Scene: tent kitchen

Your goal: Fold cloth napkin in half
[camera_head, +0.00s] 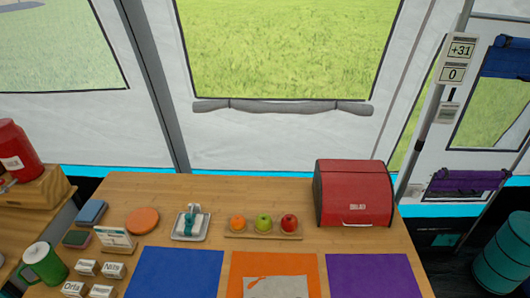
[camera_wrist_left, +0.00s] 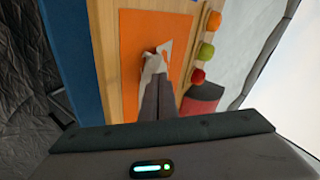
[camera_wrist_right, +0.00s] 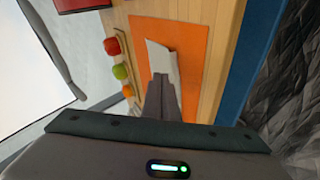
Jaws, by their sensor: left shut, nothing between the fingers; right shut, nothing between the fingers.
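The cloth napkin (camera_head: 275,288) is pale grey-white and lies on the orange placemat (camera_head: 275,262); the lower picture edge cuts it off in the head view. In the left wrist view the napkin (camera_wrist_left: 152,64) is partly hidden behind my left gripper (camera_wrist_left: 154,78), whose dark fingers are together and empty. In the right wrist view the napkin (camera_wrist_right: 160,60) lies beyond my right gripper (camera_wrist_right: 166,76), also shut and empty. I cannot tell whether either gripper touches the cloth. Neither gripper shows in the head view.
A blue mat (camera_head: 175,272) and a purple mat (camera_head: 372,277) flank the orange one. Behind are a wooden tray (camera_head: 252,236) with fruit, a red bread box (camera_head: 352,195) and a white dish (camera_head: 178,235). Labelled blocks (camera_head: 112,270) and a green mug (camera_head: 42,264) stand left.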

